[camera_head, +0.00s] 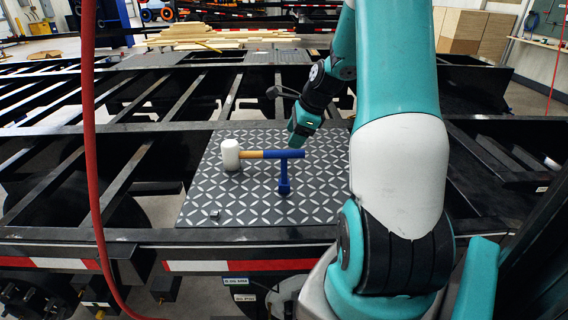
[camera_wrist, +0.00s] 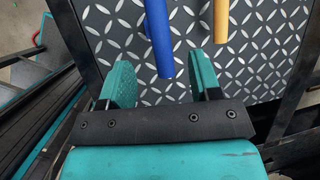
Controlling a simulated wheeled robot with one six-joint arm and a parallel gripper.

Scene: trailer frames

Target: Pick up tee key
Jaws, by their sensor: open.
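The blue tee key (camera_head: 284,172) stands on the patterned plate, its crossbar at the top and its stem reaching down to the plate. A mallet with a white head (camera_head: 231,154) and a wooden handle (camera_head: 252,154) is beside it; the handle's end meets the crossbar in the head view. My gripper (camera_head: 302,130) is just beyond the crossbar. In the wrist view my gripper (camera_wrist: 163,82) is open and empty.
The diamond-patterned plate (camera_head: 215,195) lies on a black trailer frame with open gaps between its beams. A red hose (camera_head: 90,130) hangs at the left. Lumber (camera_head: 215,35) lies behind.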

